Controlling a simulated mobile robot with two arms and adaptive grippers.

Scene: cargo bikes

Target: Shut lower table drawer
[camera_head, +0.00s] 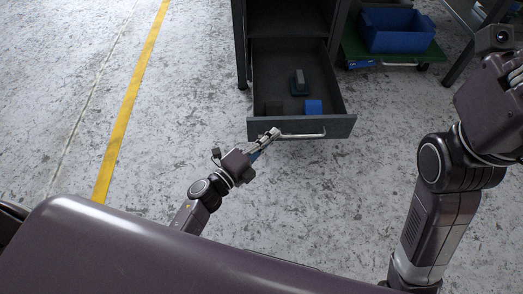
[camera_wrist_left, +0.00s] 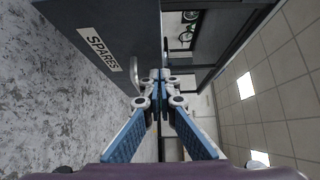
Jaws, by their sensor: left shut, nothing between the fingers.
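The lower drawer (camera_head: 340,127) of the dark grey table is pulled out toward me. Its front panel shows in the left wrist view (camera_wrist_left: 112,45), turned on its side, with a "SPARES" label and a light bar handle (camera_wrist_left: 134,75). My left gripper (camera_head: 273,134) is shut and empty at the left end of the handle. In the left wrist view its fingertips (camera_wrist_left: 160,76) are together beside the handle, close to the front panel; whether they touch it, I cannot tell. My right arm shows at the right, but its fingers are out of view.
The drawer holds a blue block (camera_head: 313,107), a dark block (camera_head: 273,108) and a grey-blue item (camera_head: 299,83). A blue crate (camera_head: 397,31) sits on a green wheeled platform (camera_head: 400,54) right of the table. The floor before the drawer is clear.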

